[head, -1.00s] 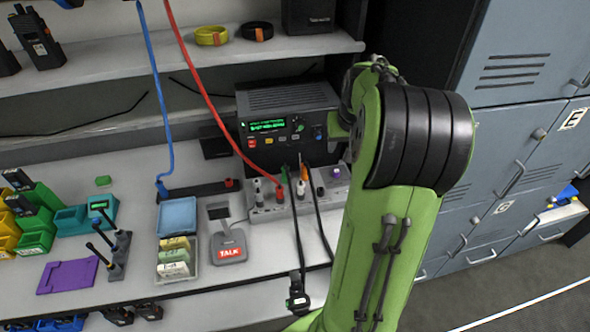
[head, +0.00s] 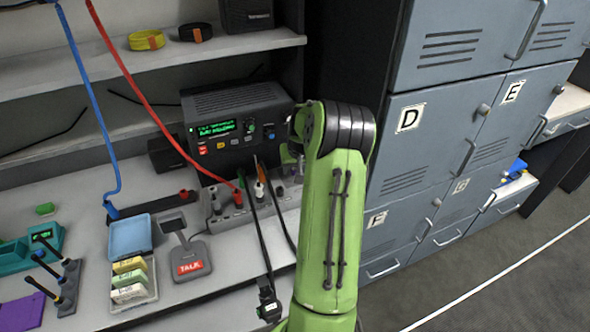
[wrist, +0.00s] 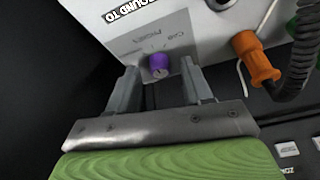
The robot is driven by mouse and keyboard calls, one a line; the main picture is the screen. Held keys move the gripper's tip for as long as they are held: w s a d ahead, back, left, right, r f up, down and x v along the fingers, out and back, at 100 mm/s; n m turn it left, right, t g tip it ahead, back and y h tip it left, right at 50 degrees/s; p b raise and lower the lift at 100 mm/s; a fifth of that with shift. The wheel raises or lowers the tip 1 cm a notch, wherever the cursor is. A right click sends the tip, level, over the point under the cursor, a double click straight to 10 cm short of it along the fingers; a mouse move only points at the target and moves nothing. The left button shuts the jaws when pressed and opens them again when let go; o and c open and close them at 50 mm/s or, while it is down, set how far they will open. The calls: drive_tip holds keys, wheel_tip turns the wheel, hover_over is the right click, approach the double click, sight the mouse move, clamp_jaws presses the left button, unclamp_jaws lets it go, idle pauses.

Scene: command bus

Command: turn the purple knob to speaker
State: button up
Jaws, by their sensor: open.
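The purple knob (wrist: 159,66) sits on a pale grey panel (wrist: 130,38) in the wrist view. A thin pointer mark and small printed labels surround it; they are too small to read surely, and which label it points at is unclear. My gripper (wrist: 159,71) is open, with one grey finger on each side of the knob and a gap visible at both sides.
An orange plug (wrist: 254,58) with a black coiled cable stands right of the knob in the wrist view. In the head view a black radio (head: 235,128) stands behind the box. Grey lockers (head: 440,130) rise on the right. Cables hang over the bench front.

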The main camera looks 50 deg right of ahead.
drive_tip(key=shift+w+f, duration=0.1)
drive_tip(key=shift+f, duration=0.1)
clamp_jaws()
drive_tip(key=shift+n, duration=0.4)
drive_tip(key=n, duration=0.1)
drive_tip(key=n+y+p, duration=0.1)
drive_tip(key=n, duration=0.1)
drive_tip(key=shift+d+r+t+y, duration=0.1)
drive_tip(key=shift+d+t+y, duration=0.1)
drive_tip(key=shift+t+y, duration=0.15)
drive_tip(key=shift+d+n+t+y+p, duration=0.15)
drive_tip(key=shift+n+y+p, duration=0.35)
drive_tip(key=shift+n, duration=0.85)
drive_tip(key=shift+n+t+y+p, duration=0.1)
drive_tip(key=shift+n+y+p, duration=0.35)
drive_tip(key=shift+n, duration=0.9)
